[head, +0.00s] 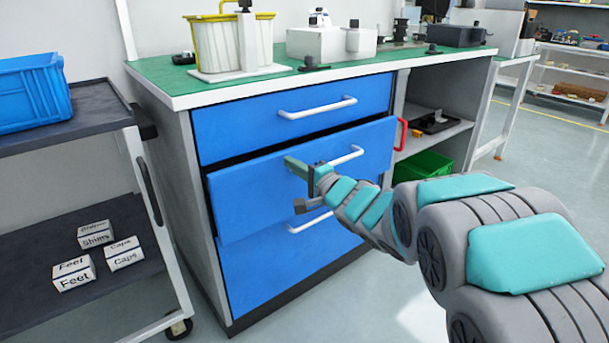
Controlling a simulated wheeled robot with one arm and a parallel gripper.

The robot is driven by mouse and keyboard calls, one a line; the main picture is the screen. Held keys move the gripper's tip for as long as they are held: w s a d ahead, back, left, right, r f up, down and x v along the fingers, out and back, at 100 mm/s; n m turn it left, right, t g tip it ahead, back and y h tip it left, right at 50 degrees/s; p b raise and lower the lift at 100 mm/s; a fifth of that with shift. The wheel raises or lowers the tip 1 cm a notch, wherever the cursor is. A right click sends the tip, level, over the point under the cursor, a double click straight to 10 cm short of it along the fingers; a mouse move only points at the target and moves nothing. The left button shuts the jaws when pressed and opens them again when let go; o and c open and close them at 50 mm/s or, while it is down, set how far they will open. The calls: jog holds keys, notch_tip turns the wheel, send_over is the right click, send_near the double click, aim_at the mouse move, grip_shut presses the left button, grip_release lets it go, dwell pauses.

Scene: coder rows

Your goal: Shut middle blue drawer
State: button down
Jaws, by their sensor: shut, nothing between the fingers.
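The middle blue drawer (245,192) is partly open, its front standing out from the cabinet with a dark gap above it. Its white handle (349,156) shows just behind my gripper. The top blue drawer (250,130) is closed, and the bottom blue drawer (260,272) looks flush too. My gripper (297,168) is shut and empty, in front of the middle drawer's face, left of the handle's visible part. Whether it touches the drawer front I cannot tell. My arm hides part of the drawers' right side.
A green-topped workbench (165,75) holds a yellow-rimmed bin (222,42) and white equipment (325,42). At left, a dark cart (90,110) carries a blue crate (33,92) and small labelled boxes (95,235). A green bin (422,167) sits on the right under-shelf. Floor is clear at right.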

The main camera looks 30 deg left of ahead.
aim_at(282, 155)
jog(key=shift+w+a, duration=0.25)
jog(key=shift+a, duration=0.4)
jog(key=shift+w+a+r+p, duration=0.15)
jog(key=shift+a+r+p, duration=0.25)
jog(key=shift+p, duration=0.6)
jog(key=p+x, duration=0.3)
jog(key=p, duration=0.2)
jog(key=shift+w+a+f, duration=0.15)
jog(key=shift+a, duration=0.15)
jog(key=shift+p, duration=0.3)
